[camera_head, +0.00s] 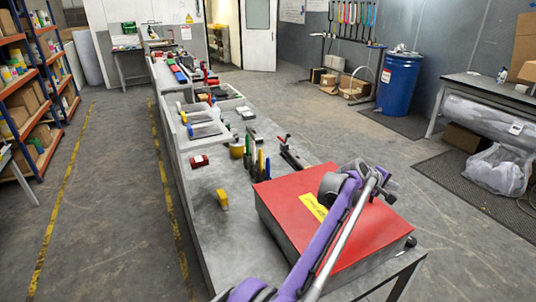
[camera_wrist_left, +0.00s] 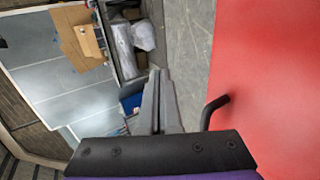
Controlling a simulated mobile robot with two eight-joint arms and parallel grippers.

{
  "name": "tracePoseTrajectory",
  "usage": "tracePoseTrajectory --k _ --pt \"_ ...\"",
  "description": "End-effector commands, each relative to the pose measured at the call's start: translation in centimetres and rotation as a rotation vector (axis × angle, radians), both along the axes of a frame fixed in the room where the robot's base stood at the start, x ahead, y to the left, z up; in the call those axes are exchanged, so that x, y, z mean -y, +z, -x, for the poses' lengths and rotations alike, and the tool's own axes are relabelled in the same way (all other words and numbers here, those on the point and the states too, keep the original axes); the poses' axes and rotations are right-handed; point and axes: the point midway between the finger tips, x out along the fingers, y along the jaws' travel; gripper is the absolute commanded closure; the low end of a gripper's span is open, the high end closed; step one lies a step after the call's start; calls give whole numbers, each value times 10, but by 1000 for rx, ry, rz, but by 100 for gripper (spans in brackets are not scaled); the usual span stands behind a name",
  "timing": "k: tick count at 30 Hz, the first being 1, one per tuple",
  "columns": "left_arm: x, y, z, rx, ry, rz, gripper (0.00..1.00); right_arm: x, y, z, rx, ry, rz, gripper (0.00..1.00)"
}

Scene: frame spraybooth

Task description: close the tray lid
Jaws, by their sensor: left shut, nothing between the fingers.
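The tray lid (camera_head: 300,238) is a red panel with a yellow label. It lies down over the grey tray (camera_head: 272,223) at the near end of the bench; I cannot tell if it sits fully flush. My purple left arm reaches across the lid, and my left gripper (camera_head: 386,184) is over its far right side, partly hidden by its own wrist. In the left wrist view the gripper (camera_wrist_left: 158,105) is shut and empty, beside a black handle (camera_wrist_left: 214,108) at the edge of the red lid (camera_wrist_left: 270,75). Contact is unclear. My right gripper is out of view.
A blue drum (camera_head: 400,82) and a side table (camera_head: 495,92) stand at the right.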

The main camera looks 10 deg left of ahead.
Motion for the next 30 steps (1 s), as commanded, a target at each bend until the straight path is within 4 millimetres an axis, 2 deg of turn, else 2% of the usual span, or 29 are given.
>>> tracePoseTrajectory --k 1,6,12,18,30 --pt "2 -13 -2 0 0 0 100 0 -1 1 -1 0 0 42" --pt "8 -45 -6 0 0 0 100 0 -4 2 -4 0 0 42" --pt "11 -67 -8 0 0 0 100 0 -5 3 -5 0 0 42" --pt "11 -75 -8 0 1 0 100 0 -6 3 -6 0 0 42" --pt "11 -75 -8 0 1 0 100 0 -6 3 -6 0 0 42"
